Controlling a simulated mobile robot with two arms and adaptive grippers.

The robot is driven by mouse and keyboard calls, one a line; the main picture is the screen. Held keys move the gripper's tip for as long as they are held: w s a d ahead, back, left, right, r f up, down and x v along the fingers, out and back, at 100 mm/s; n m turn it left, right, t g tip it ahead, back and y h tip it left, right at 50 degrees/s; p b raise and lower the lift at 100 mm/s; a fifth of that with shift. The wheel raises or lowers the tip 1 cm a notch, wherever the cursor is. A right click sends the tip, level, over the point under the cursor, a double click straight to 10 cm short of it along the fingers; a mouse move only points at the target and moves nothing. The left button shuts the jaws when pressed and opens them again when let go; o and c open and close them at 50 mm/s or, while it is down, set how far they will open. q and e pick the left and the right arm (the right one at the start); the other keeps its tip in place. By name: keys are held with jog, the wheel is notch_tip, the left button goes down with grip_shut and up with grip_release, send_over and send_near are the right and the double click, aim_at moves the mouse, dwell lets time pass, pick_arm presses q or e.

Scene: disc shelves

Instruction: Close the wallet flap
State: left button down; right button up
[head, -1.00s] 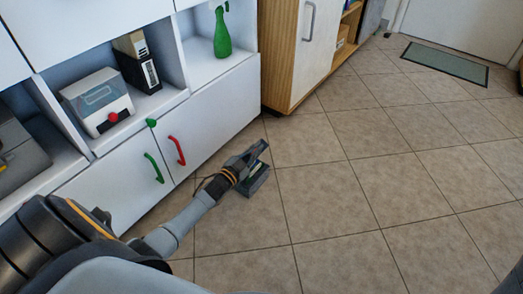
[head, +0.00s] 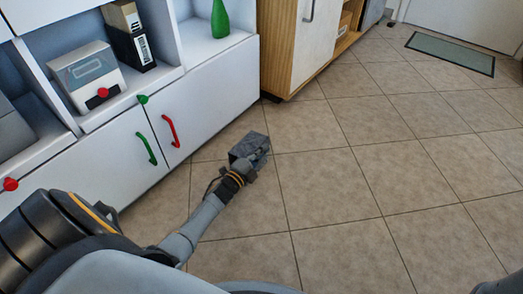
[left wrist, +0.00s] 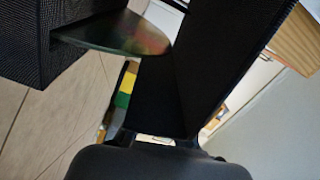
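My left gripper (head: 250,158) reaches out over the floor in the head view, at the end of my left arm. A dark grey wallet (head: 251,143) is at its fingers, clear of other objects. In the left wrist view, the wallet's black woven panels (left wrist: 200,65) stand apart at an angle, so it looks open. A shiny disc (left wrist: 130,35) sticks out between them. The gripper appears shut on the wallet, though its fingertips are largely hidden. A yellow, green and white strip (left wrist: 124,90) shows beside the panel. My right gripper is not in view.
A white shelf unit (head: 212,93) stands at the left, with a green handle (head: 147,149) and a red handle (head: 171,131). It carries a white box (head: 86,78), a black file box (head: 130,40) and a green bottle (head: 220,20). The tiled floor (head: 370,180) is wide and clear.

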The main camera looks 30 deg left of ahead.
pick_arm(q)
jog(key=shift+d+f+m, duration=0.1)
jog(key=shift+f+m, duration=0.2)
jog(key=shift+f, duration=0.15)
jog(key=shift+f+b, duration=0.4)
jog(key=shift+b, duration=0.15)
jog(key=shift+f, duration=0.1)
jog(key=c, duration=1.6)
grip_release()
jog(key=shift+o, duration=0.2)
notch_tip(320, 180, up, 10)
